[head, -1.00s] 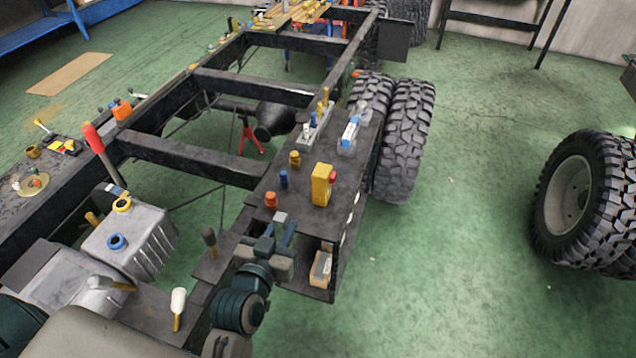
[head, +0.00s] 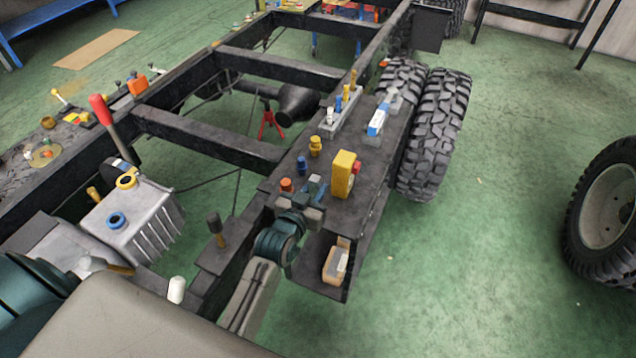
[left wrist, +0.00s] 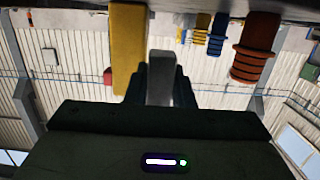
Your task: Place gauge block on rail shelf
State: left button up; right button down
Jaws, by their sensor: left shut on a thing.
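The gauge block is a small plain grey block (left wrist: 160,78), upright between the dark fingers of my left gripper (head: 309,193) in the left wrist view. My left gripper is shut on it. In the head view the grey block (head: 303,184) shows only as a small patch at the fingertips. The rail shelf (head: 375,165) is a dark flat plate on the right chassis rail. My gripper is at its near end, left of a yellow block (head: 344,174). I cannot tell whether the gauge block touches the shelf. My right gripper is not in view.
An orange knob (head: 286,185), a blue piece (head: 302,165) and a yellow fitting (head: 315,146) stand close to my gripper. A grey holder and a blue-white item (head: 377,120) lie farther back. A lower bay (head: 313,272) holds a tan box (head: 336,262). Large tyres (head: 435,130) stand behind.

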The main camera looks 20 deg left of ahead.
aim_at(317, 178)
pick_arm(q)
jog(key=w, duration=0.2)
jog(key=w+a, duration=0.1)
jog(key=w, duration=0.1)
jog(key=shift+w+f, duration=0.1)
jog(key=shift+f, duration=0.05)
jog(key=shift+w+a+f, duration=0.1)
jog(key=shift+w+f, duration=0.05)
jog(key=shift+f, duration=0.1)
notch_tip(317, 178, down, 3)
jog(key=shift+r+p, duration=0.1)
jog(key=shift+p, duration=0.4)
jog(key=shift+f, duration=0.2)
jog(key=o, duration=0.6)
jog(key=shift+f, duration=0.1)
